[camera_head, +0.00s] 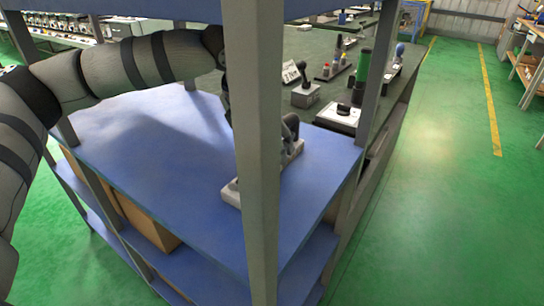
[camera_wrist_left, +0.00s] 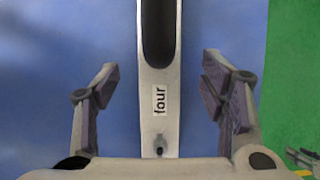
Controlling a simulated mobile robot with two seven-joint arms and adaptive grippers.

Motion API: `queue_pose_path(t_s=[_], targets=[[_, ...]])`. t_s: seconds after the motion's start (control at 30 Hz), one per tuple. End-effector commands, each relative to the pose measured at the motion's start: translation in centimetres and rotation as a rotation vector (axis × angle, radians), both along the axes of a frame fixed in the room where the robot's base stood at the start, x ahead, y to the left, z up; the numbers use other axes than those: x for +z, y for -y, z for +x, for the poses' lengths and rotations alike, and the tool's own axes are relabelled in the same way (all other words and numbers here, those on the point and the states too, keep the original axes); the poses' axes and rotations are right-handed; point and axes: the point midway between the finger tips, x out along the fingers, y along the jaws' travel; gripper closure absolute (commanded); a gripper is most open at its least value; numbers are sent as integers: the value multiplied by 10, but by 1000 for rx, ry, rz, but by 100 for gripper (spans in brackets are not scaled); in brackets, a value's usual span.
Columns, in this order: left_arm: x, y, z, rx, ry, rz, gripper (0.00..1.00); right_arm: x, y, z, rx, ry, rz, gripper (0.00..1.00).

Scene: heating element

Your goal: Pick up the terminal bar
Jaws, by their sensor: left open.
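A pale grey bar labelled "four", which I take to be the terminal bar (camera_wrist_left: 173,70), runs up the middle of the left wrist view. It has a dark rounded part at the top and a small metal fitting near the bottom. My left gripper (camera_wrist_left: 160,72) is open, with one finger on each side of the bar and gaps between. In the head view the bar (camera_head: 231,193) lies on the blue shelf, its middle hidden by a post. The left gripper is mostly hidden behind that post. My right gripper is not in view.
The grey upright post (camera_head: 260,200) stands in front of the blue shelf (camera_head: 150,150). Another blue board (camera_head: 150,8) crosses above. A dark workbench (camera_head: 330,50) with several devices stands behind. The shelf left of the bar is clear. Green floor (camera_head: 440,200) is open at right.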

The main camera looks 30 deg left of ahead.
Motion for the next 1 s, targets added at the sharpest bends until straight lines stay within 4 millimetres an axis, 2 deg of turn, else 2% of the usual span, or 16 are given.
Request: queue_pose_path(t_s=[0.1, 0.2, 0.43, 0.47, 0.7, 0.73, 1.0], targets=[[-25, 1, 8, 0, -7, 1, 35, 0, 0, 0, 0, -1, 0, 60], [-37, 2, 14, 1, -5, 0, 35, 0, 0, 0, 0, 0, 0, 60], [-40, 2, 15, 0, -2, 0, 35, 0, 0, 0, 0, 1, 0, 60], [-40, 2, 15, 0, -2, 0, 37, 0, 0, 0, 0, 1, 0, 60], [-40, 2, 15, 0, -2, 1, 92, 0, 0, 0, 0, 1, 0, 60], [-40, 2, 15, 0, -2, 1, 95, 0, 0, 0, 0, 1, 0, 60], [-38, 2, 16, 0, -1, 1, 95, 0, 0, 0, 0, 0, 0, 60]])
